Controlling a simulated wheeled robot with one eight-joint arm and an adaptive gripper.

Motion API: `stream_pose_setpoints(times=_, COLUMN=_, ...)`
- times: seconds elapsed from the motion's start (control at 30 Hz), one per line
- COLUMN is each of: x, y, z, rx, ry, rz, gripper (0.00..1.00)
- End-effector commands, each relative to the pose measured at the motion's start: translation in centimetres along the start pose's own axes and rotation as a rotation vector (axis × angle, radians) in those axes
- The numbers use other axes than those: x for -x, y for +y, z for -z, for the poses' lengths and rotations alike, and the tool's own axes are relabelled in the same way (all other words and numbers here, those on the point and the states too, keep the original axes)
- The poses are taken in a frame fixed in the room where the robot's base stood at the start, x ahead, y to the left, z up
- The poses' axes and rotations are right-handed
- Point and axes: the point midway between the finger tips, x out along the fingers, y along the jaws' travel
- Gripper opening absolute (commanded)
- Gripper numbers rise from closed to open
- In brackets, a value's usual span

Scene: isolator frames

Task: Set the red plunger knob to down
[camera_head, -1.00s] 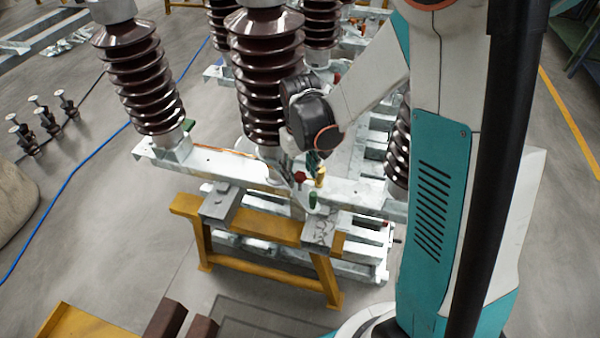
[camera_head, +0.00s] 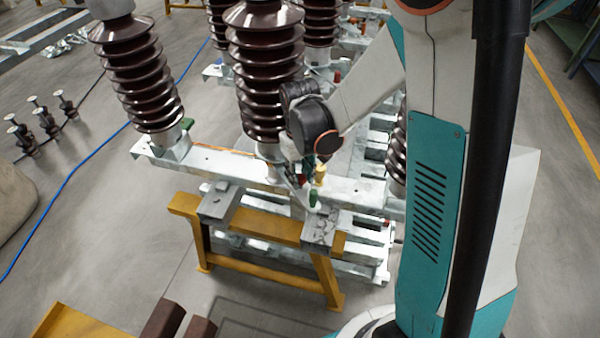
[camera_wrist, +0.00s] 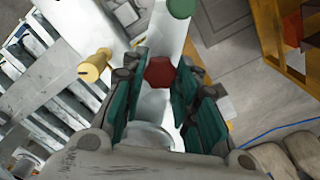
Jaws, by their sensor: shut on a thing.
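The red plunger knob (camera_wrist: 160,72) is a red, many-sided knob. In the wrist view it sits between the two teal-padded fingers of my gripper (camera_wrist: 161,88), which are shut on its sides. In the head view the knob is mostly hidden behind my wrist, and my gripper (camera_head: 306,172) shows only in part at the white beam. From these views I cannot tell how high the knob stands on its stem.
A yellow knob (camera_wrist: 94,66) and a green knob (camera_wrist: 181,8) stand close by on the white beam (camera_head: 240,168). Tall brown ribbed insulators (camera_head: 264,75) rise right beside my wrist. A yellow trestle (camera_head: 262,228) supports the beam.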

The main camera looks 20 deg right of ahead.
Motion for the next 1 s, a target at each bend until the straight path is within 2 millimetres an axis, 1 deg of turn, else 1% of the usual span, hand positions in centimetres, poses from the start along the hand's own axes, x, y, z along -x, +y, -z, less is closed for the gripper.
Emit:
stream_pose_setpoints(times=0.03, x=-0.4, y=0.0, z=-0.1, rx=0.000, ry=-0.001, rz=0.000, gripper=0.00)
stream_pose_setpoints(times=0.27, x=-0.3, y=0.0, z=-0.1, rx=0.000, ry=-0.002, rz=0.000, gripper=0.00)
stream_pose_setpoints(times=0.3, x=-0.3, y=0.0, z=-0.2, rx=0.000, ry=-0.002, rz=0.000, gripper=0.37)
stream_pose_setpoints(times=0.33, x=-0.3, y=0.0, z=-0.2, rx=0.000, ry=-0.002, rz=0.000, gripper=0.44)
stream_pose_setpoints(times=0.37, x=-0.2, y=0.0, z=-0.1, rx=0.000, ry=-0.002, rz=0.000, gripper=0.48)
stream_pose_setpoints(times=0.67, x=-0.2, y=0.0, z=-0.1, rx=0.000, ry=-0.001, rz=0.000, gripper=0.48)
stream_pose_setpoints(times=0.77, x=0.1, y=0.0, z=-0.1, rx=0.000, ry=-0.001, rz=0.000, gripper=0.48)
stream_pose_setpoints(times=0.87, x=1.0, y=0.0, z=-0.1, rx=0.000, ry=-0.001, rz=0.000, gripper=0.48)
stream_pose_setpoints(times=1.0, x=3.2, y=0.0, z=-0.1, rx=0.000, ry=-0.001, rz=0.000, gripper=0.48)
